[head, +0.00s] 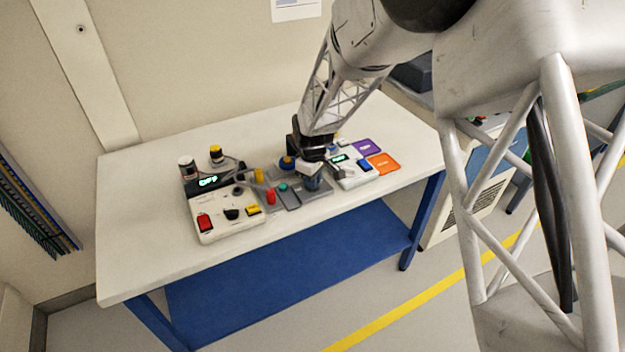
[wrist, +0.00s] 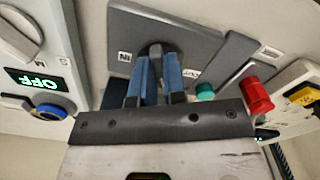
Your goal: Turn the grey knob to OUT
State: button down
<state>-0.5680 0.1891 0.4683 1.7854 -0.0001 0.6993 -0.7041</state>
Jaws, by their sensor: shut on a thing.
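The grey knob (wrist: 154,48) sits on a grey plate (wrist: 187,38) in the wrist view, mostly hidden by my fingers. An IN label is left of it; another label, partly hidden and probably OUT, is at its lower right. My gripper (wrist: 157,68) is shut on the knob with its blue-padded fingers on either side. Which label the knob's pointer faces cannot be made out. In the head view, my gripper (head: 312,172) is down at the plate (head: 322,187), and it hides the knob.
A teal button (wrist: 205,91) and a red handle (wrist: 257,94) stand close to the knob. A white box (wrist: 18,85) with an OFF display and a blue button is on the other side. A larger white console (head: 228,225) stands left on the table; purple and orange pads (head: 383,163) lie right.

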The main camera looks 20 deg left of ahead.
jog(key=n, duration=0.4)
jog(key=shift+n, duration=0.3)
jog(key=n, duration=0.4)
jog(key=shift+n, duration=0.4)
jog(key=c, duration=1.2)
grip_release()
jog(key=shift+r, duration=0.1)
jog(key=shift+r, duration=3.8)
